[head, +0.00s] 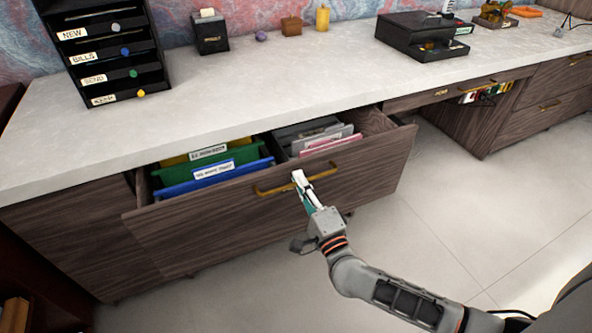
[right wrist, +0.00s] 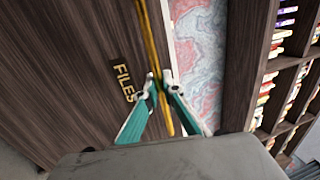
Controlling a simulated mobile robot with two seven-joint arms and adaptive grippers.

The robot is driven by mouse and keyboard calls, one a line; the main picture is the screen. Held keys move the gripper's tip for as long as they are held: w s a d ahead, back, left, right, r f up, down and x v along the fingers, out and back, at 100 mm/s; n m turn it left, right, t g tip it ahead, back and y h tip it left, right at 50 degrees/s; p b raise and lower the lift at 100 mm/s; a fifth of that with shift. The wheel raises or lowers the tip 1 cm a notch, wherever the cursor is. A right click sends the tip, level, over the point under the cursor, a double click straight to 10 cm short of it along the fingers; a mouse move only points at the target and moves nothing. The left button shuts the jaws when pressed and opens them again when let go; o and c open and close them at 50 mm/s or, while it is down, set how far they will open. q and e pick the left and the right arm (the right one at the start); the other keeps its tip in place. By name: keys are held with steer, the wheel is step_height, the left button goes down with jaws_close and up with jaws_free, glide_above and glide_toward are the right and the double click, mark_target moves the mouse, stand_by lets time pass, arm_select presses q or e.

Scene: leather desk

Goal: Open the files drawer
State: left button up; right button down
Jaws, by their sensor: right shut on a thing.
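The files drawer (head: 290,215) is a dark wood drawer under the pale desktop, and it stands pulled out with its inside showing. Blue, green and yellow folders, grey ones and a pink one lie in it. Its front carries a brass bar handle (head: 272,187). In the right wrist view the gold letters FILES (right wrist: 124,82) show on the drawer front beside the handle (right wrist: 152,40). My right gripper (head: 298,177) is at the handle's middle, shut on it; its fingers (right wrist: 162,88) lie on both sides of the bar. My left gripper is not in view.
The pale desktop (head: 250,100) holds a black letter rack (head: 110,55), a small black box (head: 210,33) and a black machine (head: 422,38). Another drawer (head: 440,92) is to the right. The pale floor (head: 440,210) before the drawer is clear. The right wrist view shows bookshelves (right wrist: 290,80).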

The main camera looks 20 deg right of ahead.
arm_select(q)
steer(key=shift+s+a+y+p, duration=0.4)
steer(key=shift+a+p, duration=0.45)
steer(key=shift+p, duration=1.2)
arm_select(e)
steer(key=s+d, duration=0.1)
steer(key=s, duration=2.9)
steer(key=shift+s, duration=0.1)
steer(key=c, duration=2.5)
jaws_free()
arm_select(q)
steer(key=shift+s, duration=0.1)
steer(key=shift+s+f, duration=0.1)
arm_select(e)
steer(key=s, duration=0.4)
steer(key=s+f, duration=0.1)
steer(key=s, duration=0.3)
steer(key=s+f, duration=0.1)
steer(key=s, duration=0.2)
steer(key=shift+s+d+f, duration=0.2)
steer(key=shift+s, duration=0.2)
